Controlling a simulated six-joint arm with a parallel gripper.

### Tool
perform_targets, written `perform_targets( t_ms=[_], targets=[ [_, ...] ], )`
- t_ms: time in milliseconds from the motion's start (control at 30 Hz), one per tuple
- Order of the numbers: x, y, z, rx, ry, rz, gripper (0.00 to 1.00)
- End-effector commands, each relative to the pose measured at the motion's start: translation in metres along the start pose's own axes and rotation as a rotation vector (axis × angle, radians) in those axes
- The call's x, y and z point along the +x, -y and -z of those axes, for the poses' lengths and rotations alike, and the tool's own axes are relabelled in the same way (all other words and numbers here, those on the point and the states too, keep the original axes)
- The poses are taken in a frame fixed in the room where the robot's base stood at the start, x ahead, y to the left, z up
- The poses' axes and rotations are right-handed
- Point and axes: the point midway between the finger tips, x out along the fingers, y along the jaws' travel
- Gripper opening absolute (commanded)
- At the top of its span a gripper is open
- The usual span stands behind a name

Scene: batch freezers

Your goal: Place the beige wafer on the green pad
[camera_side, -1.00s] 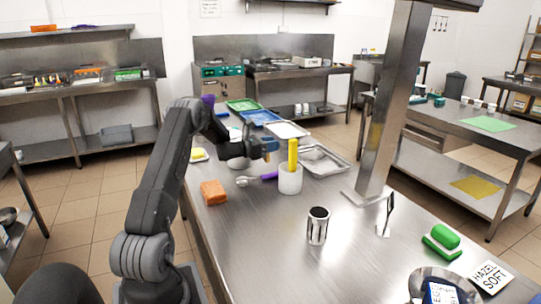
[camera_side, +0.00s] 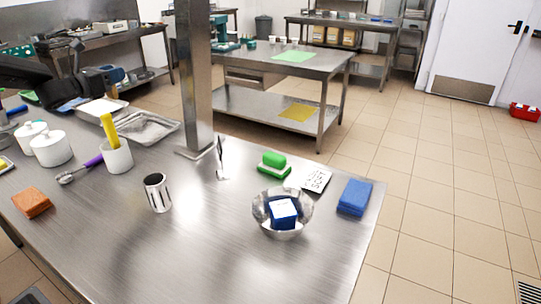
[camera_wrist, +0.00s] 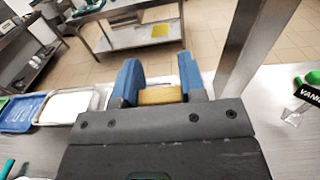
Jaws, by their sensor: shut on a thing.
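The beige wafer (camera_wrist: 161,96) is held crosswise between the two blue fingers of my gripper (camera_wrist: 161,88) in the wrist view. The green pad (camera_side: 294,56) is a flat sheet on the top of the far steel table, well to the right of my gripper and beyond the steel post. Nothing shows on the pad. The green pad cannot be made out in the wrist view.
A steel post (camera_side: 194,85) stands between my gripper and the far table. A yellow sheet (camera_side: 298,113) lies on that table's lower shelf. The near table holds white jars (camera_side: 52,150), a can (camera_side: 157,193), a bowl (camera_side: 268,222), a green brush (camera_side: 273,164) and a blue cloth (camera_side: 354,197).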

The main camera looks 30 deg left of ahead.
Motion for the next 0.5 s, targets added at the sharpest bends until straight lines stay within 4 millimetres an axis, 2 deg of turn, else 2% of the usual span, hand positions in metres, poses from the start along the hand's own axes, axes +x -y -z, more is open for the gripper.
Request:
perform_targets(
  t_ms=[33, 200, 300, 500],
  targets=[
    [0.002, 0.026, -0.018, 0.005, 0.008, 0.005, 0.11],
    [-0.005, 0.103, -0.061, 0.002, 0.014, -0.001, 0.11],
    [-0.016, 0.141, -0.079, -0.002, 0.017, -0.002, 0.11],
    [-0.036, 0.194, -0.098, -0.007, 0.015, 0.008, 0.11]
  ],
)
